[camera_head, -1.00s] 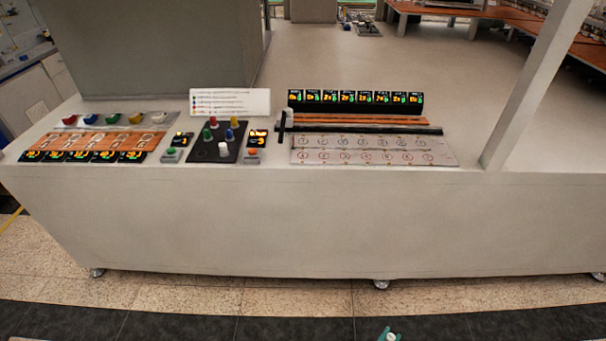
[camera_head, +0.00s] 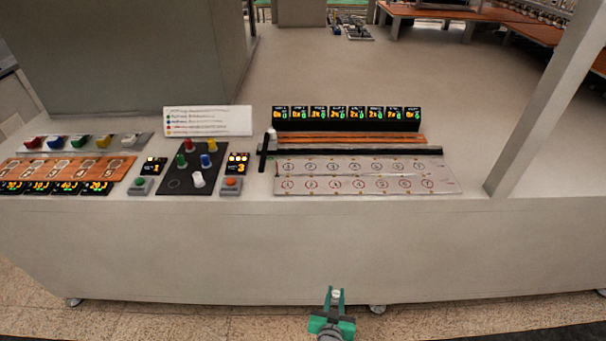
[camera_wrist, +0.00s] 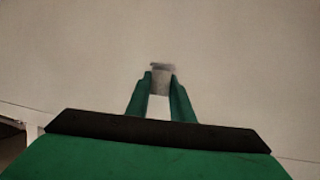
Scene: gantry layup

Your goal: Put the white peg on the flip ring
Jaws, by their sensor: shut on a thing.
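My gripper (camera_head: 337,293) has green fingers and is in front of the console, low in the head view. It is shut on a small pale piece, which looks like a white peg (camera_wrist: 160,82) in the wrist view. Another white peg (camera_head: 198,179) stands on the dark board (camera_head: 174,190) among red, green, yellow and blue pegs. A faint ring (camera_head: 174,183) is drawn on that board, left of this white peg. Numbered rings (camera_head: 350,184) also mark the pale plate. I cannot tell which ring is the flip ring.
A brown ring strip (camera_head: 60,168) and coloured pieces lie at the left. Two button boxes (camera_head: 141,185) (camera_head: 231,187) flank the dark board. A black upright bar (camera_head: 264,155) stands beside the plate. A slanted post (camera_head: 540,95) rises at the right.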

